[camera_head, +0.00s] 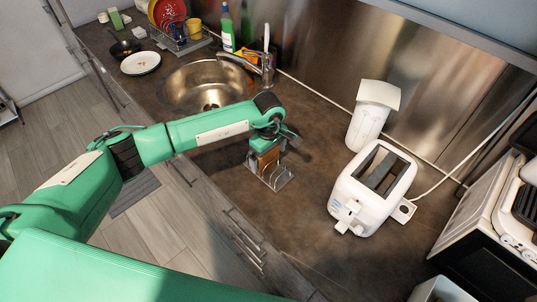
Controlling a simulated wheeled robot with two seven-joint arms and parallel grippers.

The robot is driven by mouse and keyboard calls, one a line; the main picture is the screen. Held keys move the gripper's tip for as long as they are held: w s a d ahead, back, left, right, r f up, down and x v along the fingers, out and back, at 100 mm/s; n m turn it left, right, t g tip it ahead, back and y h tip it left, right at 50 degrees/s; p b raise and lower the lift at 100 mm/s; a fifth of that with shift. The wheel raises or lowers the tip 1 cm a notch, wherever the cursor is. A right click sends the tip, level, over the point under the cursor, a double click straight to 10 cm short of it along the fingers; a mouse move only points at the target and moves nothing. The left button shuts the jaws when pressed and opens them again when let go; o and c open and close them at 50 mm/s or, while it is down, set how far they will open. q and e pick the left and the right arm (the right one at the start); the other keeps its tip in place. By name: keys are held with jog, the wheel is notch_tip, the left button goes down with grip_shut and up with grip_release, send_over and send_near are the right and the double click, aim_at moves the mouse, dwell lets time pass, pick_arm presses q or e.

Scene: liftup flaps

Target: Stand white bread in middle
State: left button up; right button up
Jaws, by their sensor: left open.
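My left gripper (272,146) comes in from the left and is open, pointing down just above a small metal rack (279,180) on the counter. A tan-brown, bread-like slice (266,163) stands upright in the rack, directly below the gripper. The gripper partly hides the slice's top, and I cannot tell whether the fingers touch it. I cannot tell from its colour whether it is the white bread, or exactly which slot it is in. My right gripper is not in view.
A white toaster (349,190) with dark slots stands right of the rack, a white roll-like object (368,125) behind it. A sink (207,86) with a tap (266,66) lies behind the arm. A white appliance (490,215) is at far right. The counter in front of the toaster is clear.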

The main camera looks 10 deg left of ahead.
pick_arm(q)
notch_tip(320, 180, up, 14)
jog(key=b, duration=0.4)
jog(key=shift+f+b, duration=0.15)
jog(key=shift+b, duration=0.25)
